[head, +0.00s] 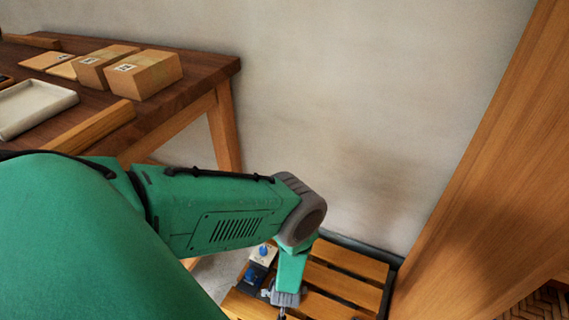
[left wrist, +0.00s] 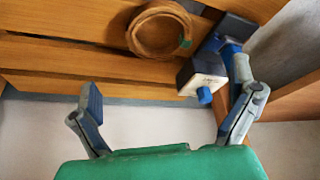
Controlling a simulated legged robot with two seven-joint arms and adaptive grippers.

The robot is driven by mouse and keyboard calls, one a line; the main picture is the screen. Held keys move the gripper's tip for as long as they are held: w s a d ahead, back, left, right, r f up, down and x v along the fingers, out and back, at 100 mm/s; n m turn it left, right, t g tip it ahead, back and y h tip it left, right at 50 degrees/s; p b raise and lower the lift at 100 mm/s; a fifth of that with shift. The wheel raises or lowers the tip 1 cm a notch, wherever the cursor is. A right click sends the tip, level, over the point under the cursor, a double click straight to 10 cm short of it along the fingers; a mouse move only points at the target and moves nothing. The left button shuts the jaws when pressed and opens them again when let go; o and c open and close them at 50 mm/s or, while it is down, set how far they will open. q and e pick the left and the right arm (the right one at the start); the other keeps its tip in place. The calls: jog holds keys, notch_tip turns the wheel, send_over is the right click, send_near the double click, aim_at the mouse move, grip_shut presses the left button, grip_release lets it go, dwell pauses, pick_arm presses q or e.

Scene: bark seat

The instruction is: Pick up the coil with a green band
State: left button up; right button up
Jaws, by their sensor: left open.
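A brown round coil (left wrist: 160,32) lies on a slatted wooden surface at the top middle of the left wrist view. A small green band (left wrist: 185,43) shows on its right side. My left gripper (left wrist: 163,78) is open, its fingers wide apart below the coil in that view, with nothing between them. In the head view my left gripper (head: 284,308) points down at the bottom edge, over the slats, partly cut off. I cannot make out the coil in the head view. My right gripper is in neither view.
A white and dark box with a blue knob (left wrist: 203,76) sits close to the coil, near my right-hand finger. The slatted pallet (head: 345,275) stands by the wall and a wooden panel (head: 480,160). A table (head: 205,68) with wooden blocks (head: 145,75) is at left.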

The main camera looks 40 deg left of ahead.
pick_arm(q)
jog(key=b+x, duration=0.1)
jog(key=x, duration=0.1)
jog(key=b+x, duration=0.1)
jog(key=x, duration=0.1)
jog(key=b+x, duration=0.1)
jog(key=x, duration=0.1)
jog(key=shift+s+a+f, duration=0.1)
jog(key=shift+a+f, duration=0.2)
jog(key=shift+a, duration=0.1)
jog(key=shift+f, duration=0.35)
jog(key=shift+w+d+f+b, duration=0.15)
jog(key=shift+w+d+b, duration=0.15)
jog(key=shift+b, duration=0.2)
jog(key=b+x, duration=0.3)
jog(key=x, duration=0.1)
jog(key=shift+a+f, duration=0.1)
jog(key=shift+f, duration=0.25)
jog(key=shift+w+a+f+b, duration=0.15)
jog(key=shift+a+f+b, duration=0.05)
jog(key=shift+f+b, duration=0.2)
jog(key=shift+d+r, duration=0.15)
jog(key=shift+r, duration=0.1)
jog(key=shift+d+r, duration=0.1)
jog(key=c, duration=0.9)
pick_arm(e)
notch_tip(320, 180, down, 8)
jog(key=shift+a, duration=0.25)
